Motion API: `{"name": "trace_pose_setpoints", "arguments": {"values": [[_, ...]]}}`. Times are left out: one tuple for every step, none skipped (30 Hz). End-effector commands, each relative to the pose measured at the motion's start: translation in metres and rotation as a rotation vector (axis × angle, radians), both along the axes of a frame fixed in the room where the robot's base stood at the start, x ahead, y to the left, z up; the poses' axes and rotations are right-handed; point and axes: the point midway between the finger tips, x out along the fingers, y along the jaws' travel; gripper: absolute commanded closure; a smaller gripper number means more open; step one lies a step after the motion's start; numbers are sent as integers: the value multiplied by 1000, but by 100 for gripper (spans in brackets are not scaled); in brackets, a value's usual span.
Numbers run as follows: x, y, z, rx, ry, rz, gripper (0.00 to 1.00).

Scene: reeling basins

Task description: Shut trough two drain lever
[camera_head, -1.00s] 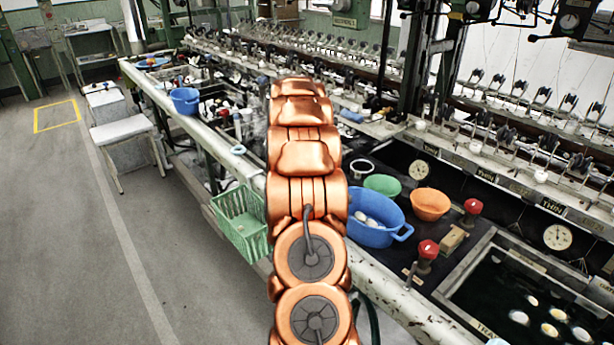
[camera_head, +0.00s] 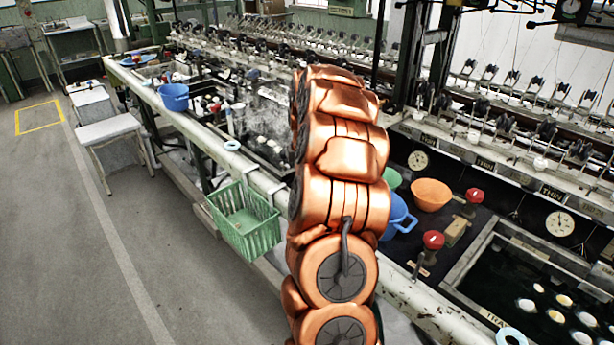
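Two levers with red knobs stand on the dark bench right of my copper arm. The nearer red-knobbed lever (camera_head: 433,241) is beside the front rail, and the farther red-knobbed lever (camera_head: 474,196) is behind it. I cannot tell which belongs to trough two. The nearest trough (camera_head: 478,264) at the lower right holds dark water and several pale cocoons; its front label is only partly readable. Another trough (camera_head: 265,150) with steam over it lies left of my arm, partly hidden by it. My gripper does not show; only arm links do.
A blue basin (camera_head: 398,217), mostly behind my arm, and an orange bowl (camera_head: 431,194) stand near the levers. A green basket (camera_head: 245,222) hangs outside the front rail (camera_head: 190,122). A white stool (camera_head: 108,130) stands left.

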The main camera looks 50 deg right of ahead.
Motion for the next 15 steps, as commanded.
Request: {"name": "trace_pose_setpoints", "arguments": {"values": [[0,1,-1,1,1,4,100],[0,1,-1,1,2,5,100],[0,1,-1,0,1,6,100],[0,1,-1,0,1,6,100],[0,1,-1,0,1,6,100],[0,1,-1,1,1,5,100],[0,1,-1,1,1,5,100],[0,1,-1,1,1,4,100],[0,1,-1,0,1,4,100],[0,1,-1,0,1,4,100],[0,1,-1,1,1,4,100],[0,1,-1,1,1,4,70],[0,1,0,1,1,3,67],[0,1,0,1,1,3,64],[0,1,0,1,1,3,60]]}}
